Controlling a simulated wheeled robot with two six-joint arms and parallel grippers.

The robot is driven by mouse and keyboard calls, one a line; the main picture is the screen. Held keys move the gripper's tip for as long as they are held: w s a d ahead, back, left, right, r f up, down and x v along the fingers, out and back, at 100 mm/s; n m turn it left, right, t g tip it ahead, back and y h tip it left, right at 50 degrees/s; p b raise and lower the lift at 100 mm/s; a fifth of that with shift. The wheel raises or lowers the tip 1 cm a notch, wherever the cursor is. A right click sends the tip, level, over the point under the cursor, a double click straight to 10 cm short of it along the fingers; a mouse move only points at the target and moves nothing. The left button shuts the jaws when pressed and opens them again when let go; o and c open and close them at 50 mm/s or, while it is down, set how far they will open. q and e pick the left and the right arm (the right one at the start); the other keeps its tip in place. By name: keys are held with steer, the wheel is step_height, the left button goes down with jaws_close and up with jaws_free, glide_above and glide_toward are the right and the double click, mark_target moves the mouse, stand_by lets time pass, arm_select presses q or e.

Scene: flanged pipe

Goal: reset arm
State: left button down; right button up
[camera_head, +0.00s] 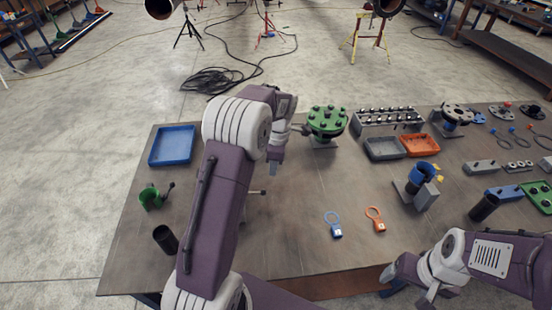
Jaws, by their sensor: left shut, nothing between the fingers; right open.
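My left gripper (275,163) is shut and empty, pointing down over the middle left of the table (290,235). Its arm reaches up from the bottom of the view and hides part of the table. A green flange with dark bolts (328,120) stands just right of it, apart from it as far as I can tell. My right gripper (408,287) is open and empty, low at the table's front edge on the right. Its arm comes in from the right.
A blue tray (172,146), green clamp (151,198) and dark cup (165,238) are on the left. Grey (384,148) and orange (419,146) trays, a bolt rack (388,119), a blue pipe holder (421,180) and two ring tags (334,225) (375,219) are on the right.

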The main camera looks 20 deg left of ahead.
arm_select(q)
steer(key=s+d+r+m+t+b, duration=0.1)
steer(key=s+d+r+m+b, duration=0.2)
steer(key=s+d, duration=0.45)
steer(key=s+f+m, duration=0.4)
steer(key=s+m, duration=0.2)
steer(key=m, duration=0.3)
steer(key=s+f+m+h, duration=0.1)
steer(key=s+f+m, duration=0.2)
steer(key=s+m, duration=0.3)
steer(key=m, duration=0.3)
steer(key=shift+d+f+m+t, duration=0.2)
steer(key=shift+f+m+t, duration=0.1)
steer(key=shift+f, duration=0.1)
